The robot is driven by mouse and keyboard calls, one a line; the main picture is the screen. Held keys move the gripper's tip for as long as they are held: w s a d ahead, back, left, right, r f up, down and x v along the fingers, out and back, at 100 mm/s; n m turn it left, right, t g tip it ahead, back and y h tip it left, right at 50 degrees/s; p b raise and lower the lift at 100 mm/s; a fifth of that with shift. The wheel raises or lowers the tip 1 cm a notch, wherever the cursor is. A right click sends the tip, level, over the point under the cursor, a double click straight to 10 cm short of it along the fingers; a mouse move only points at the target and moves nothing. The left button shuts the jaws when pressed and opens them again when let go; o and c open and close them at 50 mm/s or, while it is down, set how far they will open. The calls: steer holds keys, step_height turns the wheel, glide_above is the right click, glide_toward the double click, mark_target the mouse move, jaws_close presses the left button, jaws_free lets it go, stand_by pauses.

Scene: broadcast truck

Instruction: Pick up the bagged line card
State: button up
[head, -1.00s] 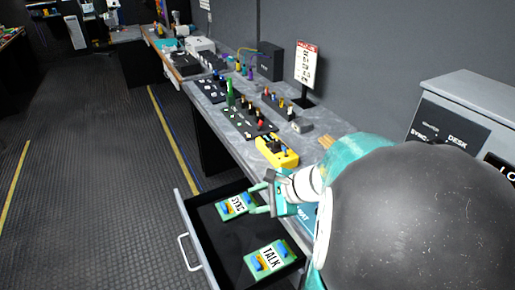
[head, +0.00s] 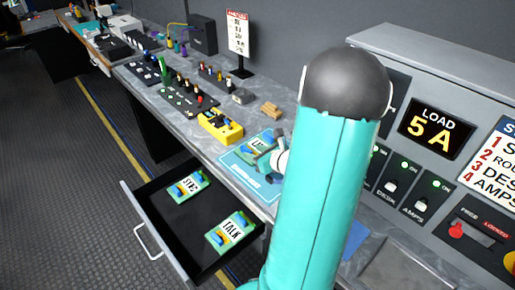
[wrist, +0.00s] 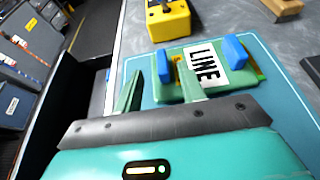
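The line card (wrist: 205,70) is a green card with a white LINE label and two blue end pieces. It lies flat on a light blue mat (wrist: 135,75) on the bench; a bag around it cannot be made out. In the head view the card (head: 259,144) is partly hidden by my gripper (head: 270,160). In the wrist view my gripper (wrist: 160,75) is open. Its fingers are apart at the card's near left side, with the left blue piece seen between them. The right finger overlaps the card's near edge; contact cannot be told.
An open drawer (head: 133,203) below the bench holds a SYNC card (head: 187,186) and a TALK card (head: 231,232). A yellow box (head: 220,126) stands behind the mat, with a wooden piece (head: 270,109) nearby. A grey panel (head: 440,60) with switches rises at the right.

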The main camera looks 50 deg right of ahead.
mark_target(248, 149)
steer(key=x, duration=0.5)
steer(key=shift+w+d+f, duration=0.15)
steer(key=shift+w, duration=0.15)
steer(key=shift+c, duration=0.4)
jaws_close()
